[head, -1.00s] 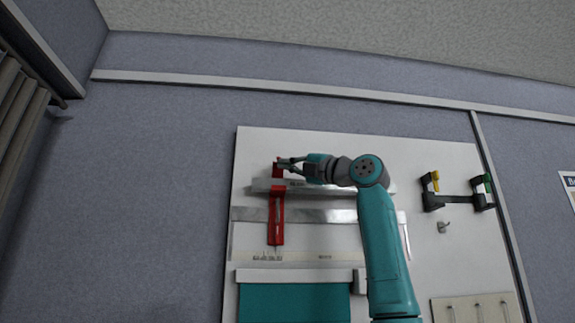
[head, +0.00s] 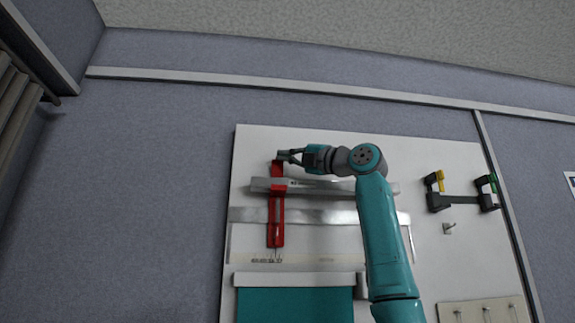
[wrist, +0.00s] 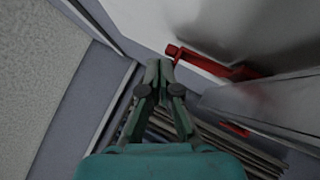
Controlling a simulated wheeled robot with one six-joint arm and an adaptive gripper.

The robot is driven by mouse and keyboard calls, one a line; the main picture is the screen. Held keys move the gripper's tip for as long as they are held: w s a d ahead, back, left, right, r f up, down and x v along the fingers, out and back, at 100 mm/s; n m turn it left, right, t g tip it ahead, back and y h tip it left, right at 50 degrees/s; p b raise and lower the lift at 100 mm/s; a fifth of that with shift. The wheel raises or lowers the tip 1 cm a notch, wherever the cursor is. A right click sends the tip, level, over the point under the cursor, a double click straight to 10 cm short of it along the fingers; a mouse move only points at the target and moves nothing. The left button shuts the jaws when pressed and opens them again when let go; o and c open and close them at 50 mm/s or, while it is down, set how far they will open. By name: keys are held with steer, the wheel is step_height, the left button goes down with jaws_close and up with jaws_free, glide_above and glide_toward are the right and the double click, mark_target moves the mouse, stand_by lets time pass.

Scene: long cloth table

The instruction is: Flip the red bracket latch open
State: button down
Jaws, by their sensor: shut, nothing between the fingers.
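The red bracket (head: 276,232) is a tall upright piece on the white wall panel, with a grey metal bar crossing its upper part. Its top end is right by my fingertips. In the wrist view a red arm of the bracket (wrist: 205,62) with a small knob end shows just right of the fingers. My gripper (head: 282,156) is shut and empty, reaching in from the right at the bracket's top; it also shows in the wrist view (wrist: 159,65). Whether the fingertips touch the red part, and how the latch stands, I cannot tell.
The white panel (head: 440,265) also bears a long metal strip (head: 335,216), a teal sheet (head: 295,305) below, and a black holder with yellow and green parts (head: 460,196) at right. A small hook (head: 449,228) sits under that holder. Bare grey-blue wall lies left of the panel.

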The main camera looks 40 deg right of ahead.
steer(key=shift+w+d+r, duration=0.15)
steer(key=shift+w, duration=0.1)
stand_by(0.6)
